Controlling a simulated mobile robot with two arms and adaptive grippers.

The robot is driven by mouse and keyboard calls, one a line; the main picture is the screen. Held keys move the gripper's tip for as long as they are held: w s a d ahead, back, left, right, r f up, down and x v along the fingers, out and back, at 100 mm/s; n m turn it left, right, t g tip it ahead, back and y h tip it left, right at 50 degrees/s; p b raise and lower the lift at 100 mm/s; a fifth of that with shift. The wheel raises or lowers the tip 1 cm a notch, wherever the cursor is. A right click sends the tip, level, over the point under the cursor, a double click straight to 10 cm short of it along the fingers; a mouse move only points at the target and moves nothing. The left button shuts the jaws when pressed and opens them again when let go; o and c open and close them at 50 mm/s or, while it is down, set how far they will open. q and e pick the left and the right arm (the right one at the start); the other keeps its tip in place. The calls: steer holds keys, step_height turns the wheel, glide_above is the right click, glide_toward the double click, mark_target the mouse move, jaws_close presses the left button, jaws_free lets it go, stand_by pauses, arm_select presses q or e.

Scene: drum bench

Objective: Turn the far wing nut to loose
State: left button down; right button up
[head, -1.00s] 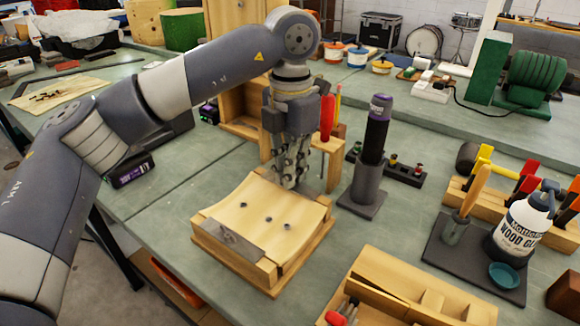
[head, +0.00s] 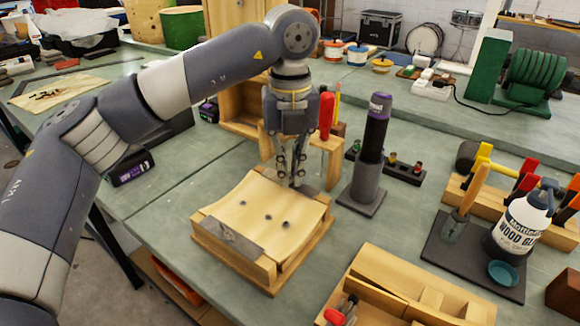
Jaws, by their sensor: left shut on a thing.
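A curved pale wood shell piece (head: 262,225) lies in a wooden cradle (head: 235,267) on the bench, with a few small dark fittings on its face. My left gripper (head: 296,182) points down at the far right corner of the cradle. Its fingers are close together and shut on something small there. The far wing nut is hidden by the fingers, so I cannot make out its shape or angle. My right gripper is not in view.
A wooden tool rack (head: 330,150) is just behind. A wood glue bottle (head: 522,222) stands at right, and a wooden tray (head: 400,285) in front.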

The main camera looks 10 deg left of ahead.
arm_select(q)
steer(key=n, duration=0.5)
steer(key=shift+w+a+r+n, duration=0.1)
steer(key=shift+w+r+n, duration=0.05)
steer(key=shift+r+n, duration=0.15)
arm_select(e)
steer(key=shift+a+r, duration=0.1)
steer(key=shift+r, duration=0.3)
arm_select(q)
steer(key=n, duration=0.4)
steer(key=shift+b, duration=0.4)
steer(key=shift+n, duration=1.2)
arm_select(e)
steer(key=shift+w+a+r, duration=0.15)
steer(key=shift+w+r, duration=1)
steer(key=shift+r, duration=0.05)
arm_select(q)
steer(key=shift+n, duration=0.3)
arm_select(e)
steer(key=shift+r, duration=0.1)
arm_select(q)
steer(key=shift+f, duration=0.1)
steer(key=c, duration=1.8)
jaws_free()
steer(key=shift+o, duration=0.7)
steer(key=shift+a+f, duration=0.1)
